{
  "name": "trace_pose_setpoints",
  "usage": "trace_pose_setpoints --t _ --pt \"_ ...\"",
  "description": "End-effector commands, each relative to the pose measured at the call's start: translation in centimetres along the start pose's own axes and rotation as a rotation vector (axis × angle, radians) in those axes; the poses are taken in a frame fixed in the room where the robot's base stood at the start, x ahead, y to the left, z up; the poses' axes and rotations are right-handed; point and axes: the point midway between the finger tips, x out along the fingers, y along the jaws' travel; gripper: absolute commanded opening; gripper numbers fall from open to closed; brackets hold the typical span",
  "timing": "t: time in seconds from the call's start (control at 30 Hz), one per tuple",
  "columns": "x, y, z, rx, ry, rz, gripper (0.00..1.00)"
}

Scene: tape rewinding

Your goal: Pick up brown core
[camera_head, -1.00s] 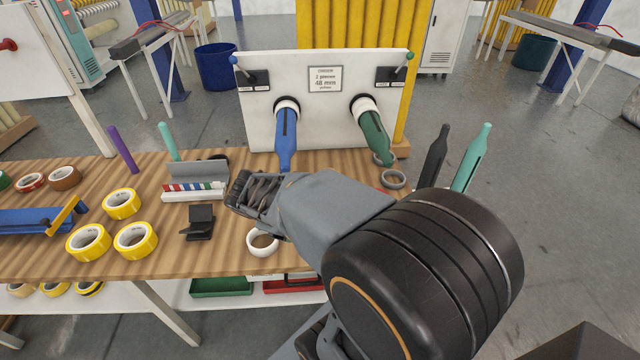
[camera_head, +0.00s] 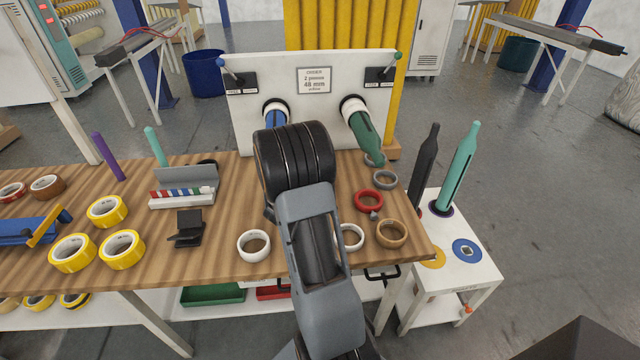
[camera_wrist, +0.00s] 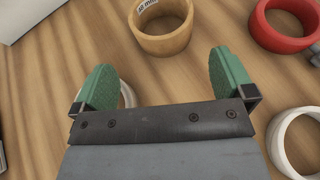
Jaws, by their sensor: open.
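The brown core (camera_head: 391,243) is a light-brown ring lying flat near the right front of the wooden table, in front of the red ring. In the wrist view the brown core (camera_wrist: 165,44) is at the top middle, cut off by the frame edge, with small print on its inner wall. My gripper (camera_wrist: 165,72) is open, its two green finger pads spread apart with only table between them. The core lies just beyond the fingertips and apart from them. In the head view my gripper is hidden behind my arm.
A red ring (camera_head: 369,209), a white ring (camera_head: 254,257) and another white ring (camera_head: 352,248) lie nearby. A grey ring (camera_head: 385,188) is farther back. The wooden table (camera_head: 230,222) has a right edge close to the core. A white cart (camera_head: 480,287) stands beyond it.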

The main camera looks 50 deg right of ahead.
Motion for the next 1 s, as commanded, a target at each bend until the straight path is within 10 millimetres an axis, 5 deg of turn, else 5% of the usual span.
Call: trace_pose_setpoints --t 0.2,1.0 --pt "3.5 -0.1 0.1 0.002 0.001 -0.002 1.00" --pt "10.1 -0.2 0.7 0.004 0.000 -0.001 1.00"
